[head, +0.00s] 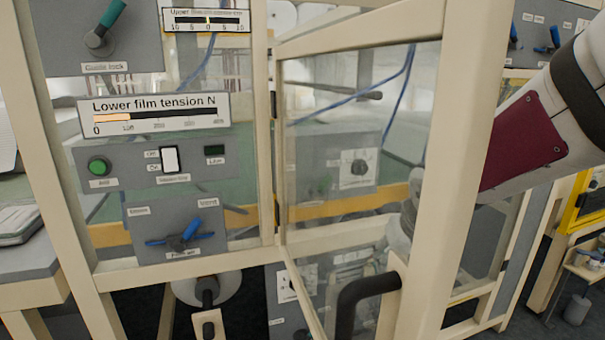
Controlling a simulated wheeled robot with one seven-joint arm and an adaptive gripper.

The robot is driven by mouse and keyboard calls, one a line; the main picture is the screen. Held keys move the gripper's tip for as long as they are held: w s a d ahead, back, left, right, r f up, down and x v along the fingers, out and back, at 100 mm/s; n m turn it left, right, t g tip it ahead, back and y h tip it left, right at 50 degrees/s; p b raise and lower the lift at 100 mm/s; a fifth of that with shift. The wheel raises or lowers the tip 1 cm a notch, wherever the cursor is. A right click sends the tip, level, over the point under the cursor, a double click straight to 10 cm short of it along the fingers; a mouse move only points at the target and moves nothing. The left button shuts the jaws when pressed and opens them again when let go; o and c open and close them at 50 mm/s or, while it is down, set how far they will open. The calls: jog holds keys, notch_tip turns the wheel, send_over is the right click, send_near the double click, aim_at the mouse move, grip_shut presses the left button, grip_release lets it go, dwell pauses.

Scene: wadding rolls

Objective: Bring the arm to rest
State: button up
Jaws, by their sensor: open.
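My arm (530,135), white with a dark red panel and a black band, comes in from the right edge. It passes behind the cream frame of a glazed door. A pale grey part of my gripper (400,230) shows dimly through the glass, beside the door's frame. It is open, and I see nothing held in it. Its fingertips are largely hidden by the frame and the door's black handle (352,300).
The glazed door (468,160) stands ajar close to my arm. Left are a "Lower film tension N" gauge (155,115), a panel with a green button (98,166), and a blue-handled valve (185,235). A grey-topped table (30,265) is at the left edge.

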jog(key=s+r+g+p, duration=0.1)
jog(key=s+r, duration=0.2)
jog(key=s, duration=1)
jog(key=s+d+r+m+g+p, duration=0.1)
jog(key=s+r, duration=0.3)
jog(key=s, duration=1)
jog(key=shift+r+g+y+p, duration=0.3)
jog(key=shift+y+p, duration=0.1)
jog(key=shift+c, duration=0.5)
